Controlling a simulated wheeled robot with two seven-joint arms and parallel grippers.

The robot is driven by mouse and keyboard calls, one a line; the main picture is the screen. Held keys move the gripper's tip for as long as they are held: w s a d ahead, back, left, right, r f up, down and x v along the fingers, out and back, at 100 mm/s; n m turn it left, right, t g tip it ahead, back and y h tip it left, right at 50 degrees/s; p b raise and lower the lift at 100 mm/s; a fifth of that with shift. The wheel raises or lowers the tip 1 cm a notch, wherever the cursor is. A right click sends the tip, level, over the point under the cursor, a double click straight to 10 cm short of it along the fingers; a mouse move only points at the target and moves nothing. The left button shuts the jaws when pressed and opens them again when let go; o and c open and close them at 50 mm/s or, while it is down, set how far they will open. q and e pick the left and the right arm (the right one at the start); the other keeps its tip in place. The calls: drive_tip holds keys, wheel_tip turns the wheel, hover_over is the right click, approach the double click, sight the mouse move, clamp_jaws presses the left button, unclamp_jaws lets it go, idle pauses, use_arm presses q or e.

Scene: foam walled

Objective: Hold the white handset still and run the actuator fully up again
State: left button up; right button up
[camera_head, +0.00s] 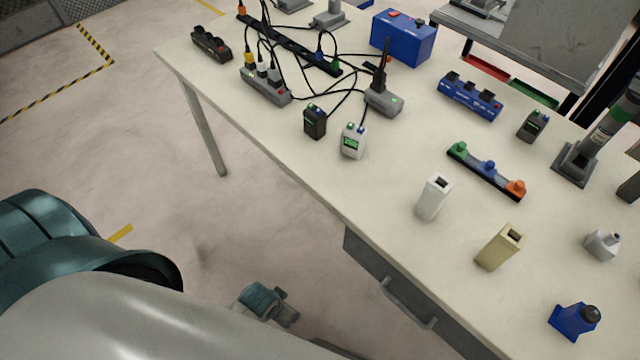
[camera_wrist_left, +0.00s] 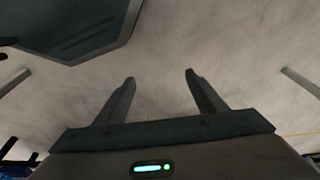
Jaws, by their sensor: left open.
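The white handset (camera_head: 353,141) stands on the table near its front-left edge, with a green display and small buttons on top. A black cable runs from it to a grey unit (camera_head: 383,102) with an upright dark rod, which looks like the actuator; how far the rod is extended I cannot tell. In the left wrist view my left gripper (camera_wrist_left: 160,76) is open and empty, its two fingers apart over bare floor. It is away from the handset, touching nothing. My right gripper is not in view.
A black handset (camera_head: 314,121) stands just left of the white one. Power strips (camera_head: 266,85) and loose cables lie behind. A white block (camera_head: 434,197), a beige block (camera_head: 499,247) and a coloured-knob strip (camera_head: 486,171) stand to the right. The floor before the table is clear.

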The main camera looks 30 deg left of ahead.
use_arm(q)
wheel_tip(320, 180, up, 20)
drive_tip(key=w+a+m+t+b, duration=0.1)
drive_tip(key=w+t, duration=0.1)
drive_tip(key=w+a+r+m+t+y, duration=0.35)
drive_tip(key=w+r+m+t, duration=0.25)
drive_tip(key=w+m, duration=0.65)
drive_tip(key=w+d+r+m+t+h, duration=0.2)
drive_tip(key=w+d+r+m+t, duration=0.1)
drive_tip(key=m, duration=0.7)
drive_tip(key=w+d+r+m+t+h, duration=0.2)
drive_tip(key=w+d+r+m+t, duration=0.1)
drive_tip(key=m, duration=0.8)
drive_tip(key=shift+w+d+r+t, duration=0.15)
drive_tip(key=shift+r+t, duration=0.55)
drive_tip(key=shift+r, duration=0.65)
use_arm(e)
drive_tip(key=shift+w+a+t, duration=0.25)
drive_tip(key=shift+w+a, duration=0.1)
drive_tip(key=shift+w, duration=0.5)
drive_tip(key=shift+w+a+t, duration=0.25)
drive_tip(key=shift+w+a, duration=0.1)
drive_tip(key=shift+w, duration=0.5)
use_arm(q)
drive_tip(key=shift+w+h, duration=0.15)
drive_tip(key=shift+h, duration=0.1)
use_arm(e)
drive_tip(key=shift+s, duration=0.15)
